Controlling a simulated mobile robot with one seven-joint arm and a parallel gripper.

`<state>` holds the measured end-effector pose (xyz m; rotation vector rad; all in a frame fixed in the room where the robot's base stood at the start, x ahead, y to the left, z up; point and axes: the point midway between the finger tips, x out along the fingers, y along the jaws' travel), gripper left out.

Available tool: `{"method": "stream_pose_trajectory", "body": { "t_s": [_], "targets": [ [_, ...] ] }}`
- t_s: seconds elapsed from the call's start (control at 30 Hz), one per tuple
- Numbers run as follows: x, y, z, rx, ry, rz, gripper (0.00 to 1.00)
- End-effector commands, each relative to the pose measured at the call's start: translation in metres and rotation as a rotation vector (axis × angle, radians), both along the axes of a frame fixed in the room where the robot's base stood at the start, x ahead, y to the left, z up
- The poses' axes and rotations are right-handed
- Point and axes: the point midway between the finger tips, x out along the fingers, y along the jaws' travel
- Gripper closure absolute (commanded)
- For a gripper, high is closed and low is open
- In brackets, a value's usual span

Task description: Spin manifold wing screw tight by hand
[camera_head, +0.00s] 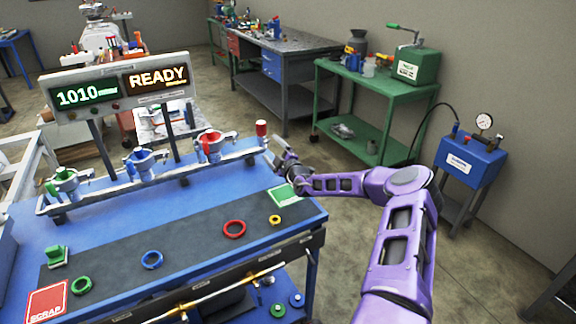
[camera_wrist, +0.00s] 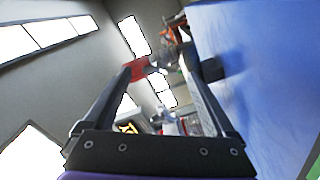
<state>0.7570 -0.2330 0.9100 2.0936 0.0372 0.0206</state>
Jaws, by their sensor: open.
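The manifold (camera_head: 118,190) is a pale rail along the back of the blue bench, with green, blue and red fittings on it. A red-capped post (camera_head: 262,129) stands at its right end. I cannot make out for sure which part is the wing screw. My purple arm reaches in from the right, and my gripper (camera_head: 274,158) is just off the rail's right end. In the wrist view my gripper (camera_wrist: 162,66) is open, its fingers apart. A red part (camera_wrist: 138,68) shows by the left fingertip and a dark round part (camera_wrist: 211,68) by the right; contact is unclear.
The blue bench (camera_head: 228,190) carries a dark mat with coloured rings, a green pad and a red scrap pad (camera_head: 46,302). A display reading 1010 and READY (camera_head: 125,88) stands behind the rail. A blue pump box with a gauge (camera_head: 470,160) is at right. Floor lies between.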

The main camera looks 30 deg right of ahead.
Motion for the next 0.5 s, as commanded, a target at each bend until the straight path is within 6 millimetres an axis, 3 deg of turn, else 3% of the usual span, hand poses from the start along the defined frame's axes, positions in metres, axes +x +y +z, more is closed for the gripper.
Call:
{"method": "stream_pose_trajectory", "body": {
  "t_s": [0.5],
  "targets": [
    [-0.113, -0.005, 0.001, 0.001, 0.002, -0.002, 0.10]
  ]
}}
